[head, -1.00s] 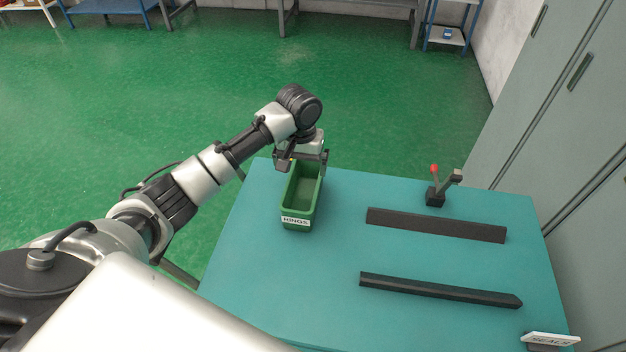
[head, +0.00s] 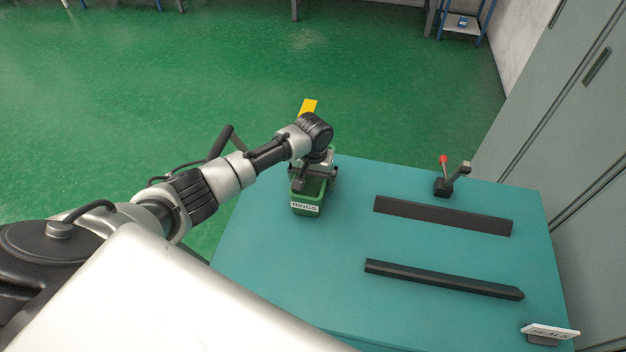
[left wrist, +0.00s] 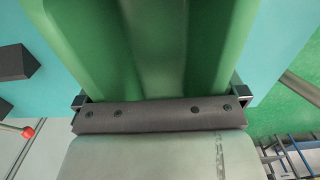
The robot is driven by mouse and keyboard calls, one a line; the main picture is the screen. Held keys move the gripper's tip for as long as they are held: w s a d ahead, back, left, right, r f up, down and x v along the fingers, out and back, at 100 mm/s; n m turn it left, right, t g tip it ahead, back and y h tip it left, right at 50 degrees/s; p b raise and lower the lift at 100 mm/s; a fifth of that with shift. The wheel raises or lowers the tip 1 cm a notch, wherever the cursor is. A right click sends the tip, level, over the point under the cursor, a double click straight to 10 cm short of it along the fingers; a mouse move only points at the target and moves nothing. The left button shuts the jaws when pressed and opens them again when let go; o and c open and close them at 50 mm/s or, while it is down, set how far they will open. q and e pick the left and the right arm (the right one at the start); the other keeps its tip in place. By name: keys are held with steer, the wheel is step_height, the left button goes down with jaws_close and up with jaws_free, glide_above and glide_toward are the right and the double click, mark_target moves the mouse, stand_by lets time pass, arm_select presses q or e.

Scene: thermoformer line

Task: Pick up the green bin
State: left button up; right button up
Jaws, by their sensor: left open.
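The green bin (head: 304,208) with a white "RINGS" label stands at the far left part of the teal table. My left gripper (head: 314,178) is open above the bin, and its body hides the bin's far part. In the left wrist view the bin (left wrist: 175,45) fills the upper middle. The open jaws (left wrist: 160,98) show at either side of it. I cannot tell whether they touch its walls. My right gripper is out of view.
The teal table (head: 300,260) also bears two dark bars (head: 440,215) (head: 440,279), a red-knobbed lever fixture (head: 444,186) and a "SEALS" sign (head: 550,332). Grey cabinets (head: 560,130) stand at right. A yellow patch (head: 309,105) shows beyond my wrist.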

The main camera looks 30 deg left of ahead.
arm_select(q)
steer(key=shift+c, duration=0.5)
steer(key=c, duration=0.8)
steer(key=shift+c, duration=0.2)
steer(key=shift+r, duration=0.15)
steer(key=shift+w+r, duration=0.1)
steer(key=shift+r, duration=0.5)
step_height(320, 180, up, 3)
steer(key=shift+b, duration=0.35)
steer(key=w+d+r+b, duration=0.1)
steer(key=d+r, duration=0.2)
steer(key=d, duration=0.3)
steer(key=d+r+b, duration=0.1)
steer(key=d+r, duration=0.3)
steer(key=d, duration=0.2)
steer(key=s+a+r+m, duration=0.1)
steer(key=s+a+r, duration=0.1)
steer(key=s, duration=0.7)
steer(key=s+a+r+m, duration=0.2)
steer(key=s, duration=0.8)
